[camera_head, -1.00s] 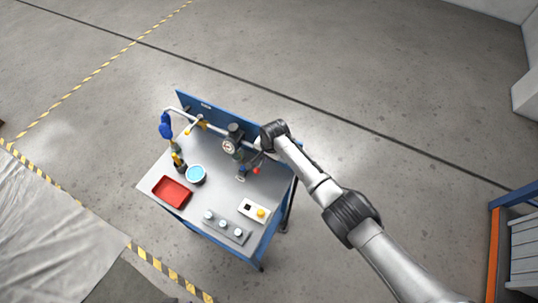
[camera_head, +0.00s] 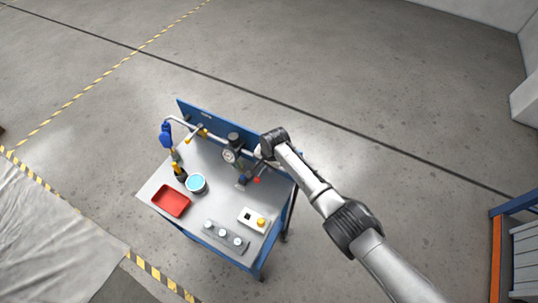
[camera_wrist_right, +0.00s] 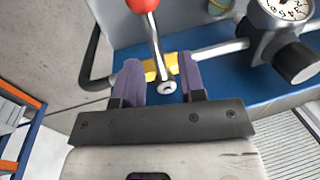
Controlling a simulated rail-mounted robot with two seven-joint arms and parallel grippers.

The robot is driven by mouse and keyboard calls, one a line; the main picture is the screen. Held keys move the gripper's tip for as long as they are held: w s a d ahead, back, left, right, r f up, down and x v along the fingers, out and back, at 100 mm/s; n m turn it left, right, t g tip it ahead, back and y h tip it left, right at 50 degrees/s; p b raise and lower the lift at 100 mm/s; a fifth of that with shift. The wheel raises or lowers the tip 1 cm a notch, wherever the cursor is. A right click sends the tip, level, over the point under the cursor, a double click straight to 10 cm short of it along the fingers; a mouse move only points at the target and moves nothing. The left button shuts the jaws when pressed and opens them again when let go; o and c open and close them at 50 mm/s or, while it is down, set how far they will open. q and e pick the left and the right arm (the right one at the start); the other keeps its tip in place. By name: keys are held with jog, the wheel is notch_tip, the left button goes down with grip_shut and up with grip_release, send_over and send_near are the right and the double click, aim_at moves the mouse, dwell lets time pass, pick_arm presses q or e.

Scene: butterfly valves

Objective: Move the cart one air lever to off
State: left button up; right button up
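The cart (camera_head: 150,190) is a grey-topped blue cart with a pipe along its blue back panel. At the right end of the pipe is a metal lever (camera_wrist_right: 155,42) with a red ball knob (camera_wrist_right: 142,5). The knob also shows in the head view (camera_head: 257,180). The lever runs from the knob to a round pivot (camera_wrist_right: 169,87) in front of a yellow valve body (camera_wrist_right: 174,64). My right gripper (camera_wrist_right: 159,72) has its two fingers apart, one on each side of the lever's pivot end. Contact with the lever cannot be told. My left gripper is out of view.
A pressure gauge (camera_wrist_right: 290,8) sits on the pipe beside the lever. A blue-handled valve (camera_head: 166,134) is at the pipe's left end. A red tray (camera_head: 171,201), a blue-topped tin (camera_head: 196,183) and a box with a yellow button (camera_head: 253,219) stand on the top.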

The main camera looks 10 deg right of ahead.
notch_tip(320, 180, up, 13)
jog(key=s+d, duration=0.1)
jog(key=d, duration=0.1)
jog(key=shift+s, duration=0.35)
dwell(0.5)
notch_tip(320, 180, up, 19)
jog(key=s+d+n+t, duration=0.2)
jog(key=s+n+t, duration=0.1)
jog(key=n+t, duration=0.75)
jog(key=s+d+f+g+p, duration=0.1)
jog(key=s+d+f+g, duration=0.1)
jog(key=s+f, duration=0.5)
jog(key=s+d+f+g+h+p, duration=0.1)
jog(key=s+f, duration=0.6)
jog(key=s, duration=1.1)
jog(key=s+d+f+g+p, duration=0.3)
jog(key=s+f, duration=0.4)
jog(key=s, duration=0.5)
jog(key=shift+s+d+f+g, duration=0.25)
jog(key=shift+d+g, duration=0.55)
jog(key=shift+g, duration=0.35)
